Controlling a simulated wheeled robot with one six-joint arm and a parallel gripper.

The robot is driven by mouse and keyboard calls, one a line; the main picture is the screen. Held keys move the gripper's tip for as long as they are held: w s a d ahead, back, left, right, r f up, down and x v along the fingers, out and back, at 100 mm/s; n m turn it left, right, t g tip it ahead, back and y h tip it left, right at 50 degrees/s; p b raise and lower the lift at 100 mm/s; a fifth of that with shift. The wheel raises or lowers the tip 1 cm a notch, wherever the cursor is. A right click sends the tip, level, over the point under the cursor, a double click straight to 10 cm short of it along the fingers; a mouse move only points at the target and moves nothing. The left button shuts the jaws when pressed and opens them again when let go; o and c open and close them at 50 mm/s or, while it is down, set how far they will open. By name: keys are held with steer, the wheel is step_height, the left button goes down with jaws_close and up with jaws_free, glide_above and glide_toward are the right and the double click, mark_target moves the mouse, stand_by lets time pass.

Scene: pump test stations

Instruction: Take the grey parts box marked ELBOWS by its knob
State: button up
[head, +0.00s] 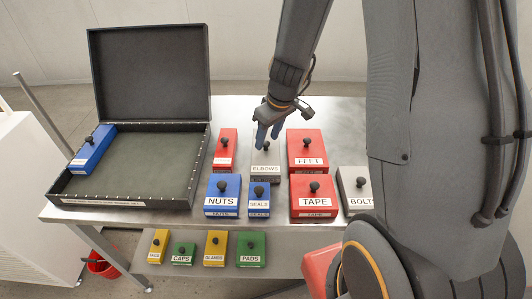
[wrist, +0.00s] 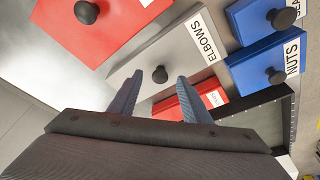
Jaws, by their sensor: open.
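The grey parts box marked ELBOWS (head: 265,173) stands on the metal table, between a red box on its left and the red FELT box on its right. In the wrist view the grey box (wrist: 160,58) shows its ELBOWS label and its black knob (wrist: 159,76). My gripper (head: 268,136) is open above the box, its two blue fingers pointing down. In the wrist view the fingertips (wrist: 158,78) lie on either side of the knob in the picture. I cannot tell whether they are level with it. Nothing is held.
Close by are the red FELT box (head: 307,150), a small red box (head: 225,150), the blue NUTS box (head: 222,192), the blue SEALS box (head: 259,196) and the red TAPE box (head: 314,195). An open black case (head: 190,190) stands left, holding a blue box (head: 92,149).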

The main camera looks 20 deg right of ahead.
steer(key=shift+w+f, duration=0.15)
steer(key=shift+f, duration=0.5)
steer(key=shift+c, duration=0.5)
jaws_close()
steer(key=shift+r, duration=0.15)
